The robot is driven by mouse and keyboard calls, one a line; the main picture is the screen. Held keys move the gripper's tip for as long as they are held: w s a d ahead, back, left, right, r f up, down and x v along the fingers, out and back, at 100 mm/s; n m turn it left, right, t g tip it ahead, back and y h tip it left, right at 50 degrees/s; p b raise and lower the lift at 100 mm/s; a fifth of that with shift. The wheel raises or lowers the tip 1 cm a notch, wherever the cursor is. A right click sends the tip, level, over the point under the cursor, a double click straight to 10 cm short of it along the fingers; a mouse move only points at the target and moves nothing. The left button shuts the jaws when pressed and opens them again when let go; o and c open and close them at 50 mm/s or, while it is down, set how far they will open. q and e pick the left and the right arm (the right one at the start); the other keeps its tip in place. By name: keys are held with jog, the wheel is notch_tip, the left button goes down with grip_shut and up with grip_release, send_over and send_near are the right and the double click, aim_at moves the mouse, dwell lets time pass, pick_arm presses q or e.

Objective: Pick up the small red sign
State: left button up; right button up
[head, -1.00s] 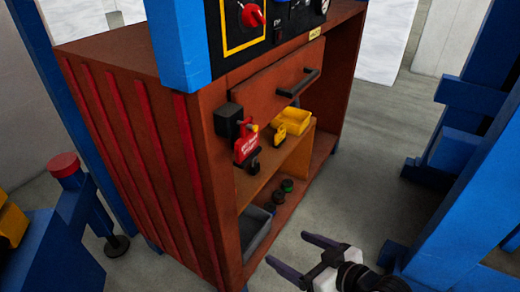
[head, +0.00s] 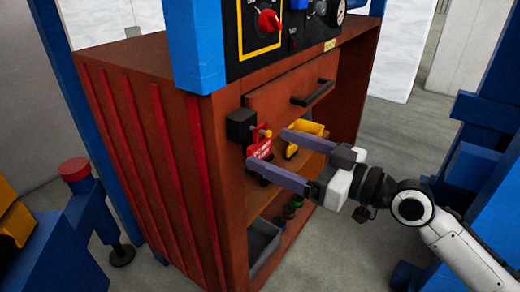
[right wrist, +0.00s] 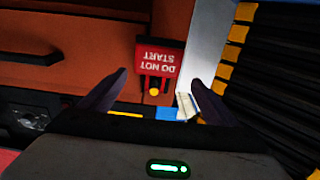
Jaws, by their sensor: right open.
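The small red sign (head: 260,141) hangs at the front of the brown cabinet, beside a black box (head: 241,125). In the right wrist view the sign (right wrist: 160,58) reads "DO NOT START" upside down, with a yellow knob (right wrist: 154,91) near it. My right gripper (head: 267,148) is open and empty, its two long fingers pointing at the sign. In the head view the fingertips lie close around the sign's outline; contact cannot be told. In the right wrist view the sign shows between and beyond the fingertips (right wrist: 156,76). My left gripper is out of view.
A drawer handle (head: 313,92) juts out above the right gripper. A yellow bin (head: 305,128) stands on the shelf behind the fingers, and a grey bin (head: 263,243) is below. A control panel (head: 285,25) is above. Blue frames (head: 478,130) stand at the right.

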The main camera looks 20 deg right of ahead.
aim_at(263, 142)
jog(key=x, duration=0.2)
jog(key=p+x, duration=0.1)
jog(key=x, duration=0.1)
jog(key=shift+w, duration=0.45)
jog(key=shift+w+a, duration=0.15)
jog(key=shift+w, duration=0.05)
jog(key=shift+c, duration=0.5)
jog(key=c, duration=1)
